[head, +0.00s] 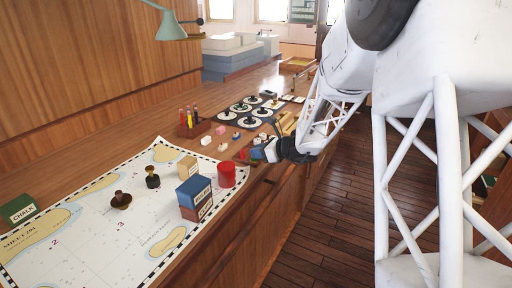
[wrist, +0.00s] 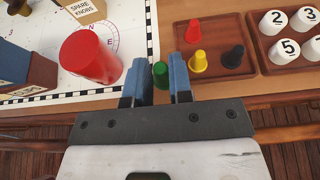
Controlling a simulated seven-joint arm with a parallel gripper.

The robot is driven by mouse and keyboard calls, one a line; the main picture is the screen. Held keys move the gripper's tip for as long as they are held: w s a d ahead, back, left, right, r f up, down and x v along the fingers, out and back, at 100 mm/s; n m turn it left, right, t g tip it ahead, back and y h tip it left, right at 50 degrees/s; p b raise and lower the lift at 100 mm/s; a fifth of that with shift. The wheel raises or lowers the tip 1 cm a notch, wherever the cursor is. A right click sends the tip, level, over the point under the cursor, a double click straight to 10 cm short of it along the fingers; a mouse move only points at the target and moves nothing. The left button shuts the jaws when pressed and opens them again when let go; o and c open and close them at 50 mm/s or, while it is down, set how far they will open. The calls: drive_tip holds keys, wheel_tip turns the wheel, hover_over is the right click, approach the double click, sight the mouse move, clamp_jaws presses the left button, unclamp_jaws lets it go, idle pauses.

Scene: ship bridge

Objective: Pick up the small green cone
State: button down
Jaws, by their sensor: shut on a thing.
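The small green cone (wrist: 160,74) is between the two blue fingers of my gripper (wrist: 160,66) in the wrist view. The fingers are shut on it, at the front edge of the counter. In the head view my gripper (head: 258,153) is small and far off, and the cone is hard to make out there.
A wooden tray (wrist: 222,68) with red, yellow and black cones lies just beyond the fingers. A tray of white numbered pieces (wrist: 270,66) is to its right. A red cylinder (wrist: 91,57) stands to the left on the chart (head: 90,230). Stacked boxes (head: 194,197) stand nearby.

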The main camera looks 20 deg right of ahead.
drive_tip(key=shift+s+a+r, duration=0.1)
drive_tip(key=shift+s+r, duration=0.05)
drive_tip(key=shift+s, duration=1.25)
drive_tip(key=shift+r, duration=0.1)
